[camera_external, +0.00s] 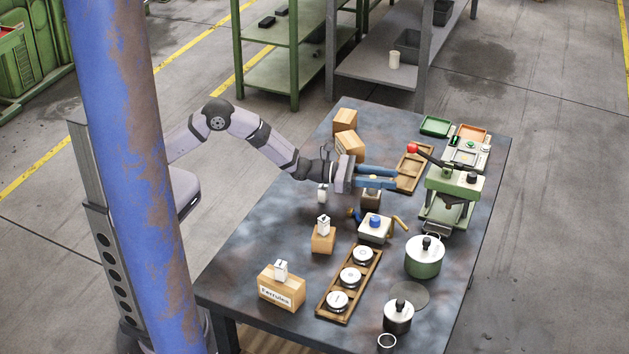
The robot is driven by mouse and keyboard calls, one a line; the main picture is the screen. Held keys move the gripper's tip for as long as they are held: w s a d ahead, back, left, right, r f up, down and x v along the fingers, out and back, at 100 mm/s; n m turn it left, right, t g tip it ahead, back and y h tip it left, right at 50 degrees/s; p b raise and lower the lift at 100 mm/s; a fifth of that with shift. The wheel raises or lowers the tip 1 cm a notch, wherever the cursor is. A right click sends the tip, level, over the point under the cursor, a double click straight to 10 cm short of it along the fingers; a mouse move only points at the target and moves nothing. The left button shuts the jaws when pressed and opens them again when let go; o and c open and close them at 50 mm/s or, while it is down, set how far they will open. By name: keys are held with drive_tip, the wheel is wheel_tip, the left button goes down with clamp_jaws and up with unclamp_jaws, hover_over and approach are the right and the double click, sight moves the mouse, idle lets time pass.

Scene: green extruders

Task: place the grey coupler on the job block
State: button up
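My gripper (392,177) has two blue fingers with a narrow gap between them, above the middle of the table. I cannot tell whether something is held in that gap. A small brownish-grey block (371,201) stands just below the fingers and is partly hidden by them; it may be the job block. A pale block with a blue knob (375,227) stands nearer the camera. I cannot clearly pick out the grey coupler. Small pale grey pieces stand on two wooden blocks, one in the middle (323,226) and one at front left (281,269); another pale piece (322,193) is near my wrist.
A green press (452,190) with a red-knobbed lever stands at right. A wooden rack (348,288) holds three round pale parts. A green pot (424,262) and a smaller pot (398,317) stand at front right. Boxes (345,120) and trays (436,126) are at the back.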

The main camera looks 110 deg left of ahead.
sight(375, 177)
drive_tip(key=shift+r, duration=0.15)
drive_tip(key=v, duration=0.2)
drive_tip(key=shift+s, duration=0.35)
drive_tip(key=shift+s+d+r, duration=0.1)
drive_tip(key=shift+s+r, duration=0.05)
drive_tip(key=shift+r, duration=3.35)
drive_tip(key=shift+d, duration=0.1)
